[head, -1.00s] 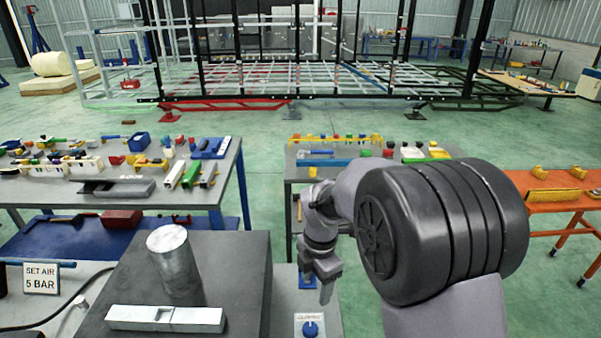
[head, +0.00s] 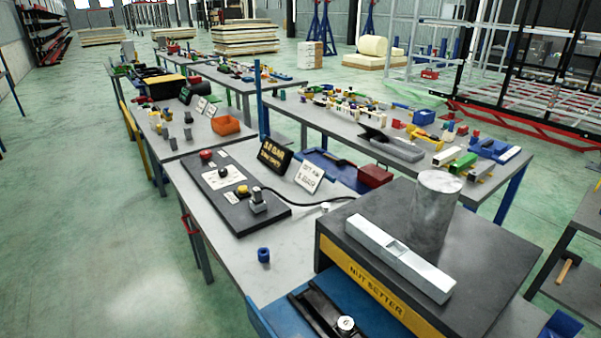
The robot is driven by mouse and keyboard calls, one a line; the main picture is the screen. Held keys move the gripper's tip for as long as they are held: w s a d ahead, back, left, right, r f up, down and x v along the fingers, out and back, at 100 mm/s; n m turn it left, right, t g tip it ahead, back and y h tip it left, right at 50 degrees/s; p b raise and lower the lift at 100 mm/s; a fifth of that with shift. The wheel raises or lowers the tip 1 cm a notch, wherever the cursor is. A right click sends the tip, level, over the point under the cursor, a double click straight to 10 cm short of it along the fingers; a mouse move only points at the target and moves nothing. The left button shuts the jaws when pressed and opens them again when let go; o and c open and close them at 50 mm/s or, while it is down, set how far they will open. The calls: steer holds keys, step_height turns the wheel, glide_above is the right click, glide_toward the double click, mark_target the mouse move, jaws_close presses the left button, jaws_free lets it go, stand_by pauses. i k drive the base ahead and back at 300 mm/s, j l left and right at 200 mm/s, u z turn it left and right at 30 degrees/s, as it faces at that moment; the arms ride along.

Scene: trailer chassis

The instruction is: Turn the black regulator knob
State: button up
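A dark panel (head: 262,223) lies on the grey bench at the centre. On its white plate (head: 212,180) is a small black round part (head: 222,172) that looks like the regulator knob. Its markings are too small to read. A red button (head: 206,155) sits behind it, and a yellow part (head: 242,189) and a grey fitting (head: 258,202) stand in front. A sign (head: 309,177) that read "SET AIR 5 BAR" in the earlier view stands to the right of the panel. My gripper is not in view.
A dark box marked "NUT BETTER" or similar (head: 370,287) carries a metal cylinder (head: 435,215) and a pale bar (head: 398,257). A blue ring-like part (head: 263,255) stands on the bench. A black cable runs right from the panel. Green floor (head: 90,240) at left is clear.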

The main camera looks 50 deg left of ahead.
mark_target(223, 172)
steer(key=u, duration=2.1)
